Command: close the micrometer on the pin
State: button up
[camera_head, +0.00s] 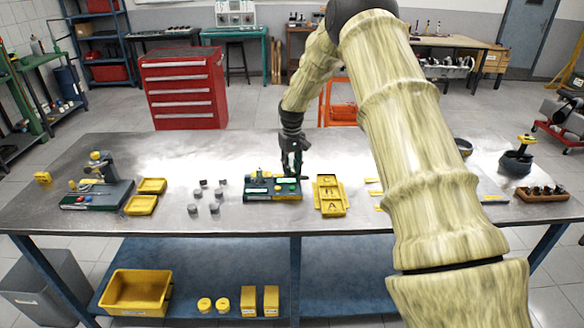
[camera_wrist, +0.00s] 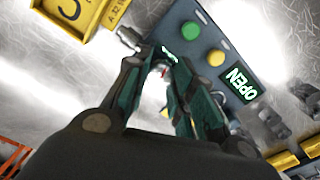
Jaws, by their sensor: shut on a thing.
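The micrometer station (camera_head: 258,195) is a dark block with coloured buttons on the middle of the steel bench. In the wrist view, its base (camera_wrist: 205,30) carries a green button, a yellow button and a lit display (camera_wrist: 241,84) reading OPEN. A small silver cylindrical part (camera_wrist: 127,37) sticks out by its end. My gripper (camera_head: 291,172) points down at the station's right end. In the wrist view, my gripper (camera_wrist: 160,55) has its fingers shut at the micrometer's thimble, which they mostly hide. I cannot make out the pin.
Yellow lettered tray (camera_head: 330,209) stands just right of the station. Several grey cylinders (camera_head: 214,208) stand to its left. Another instrument stand (camera_head: 97,196) and yellow bins (camera_head: 141,205) are farther left. The bench front is clear.

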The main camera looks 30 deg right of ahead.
jog(key=n, duration=1.1)
jog(key=shift+r+n+p, duration=0.1)
jog(key=shift+n+p, duration=0.2)
jog(key=shift+n, duration=1.6)
grip_shut()
jog(key=o, duration=1)
grip_release()
jog(key=shift+o, duration=0.2)
notch_tip(320, 180, up, 12)
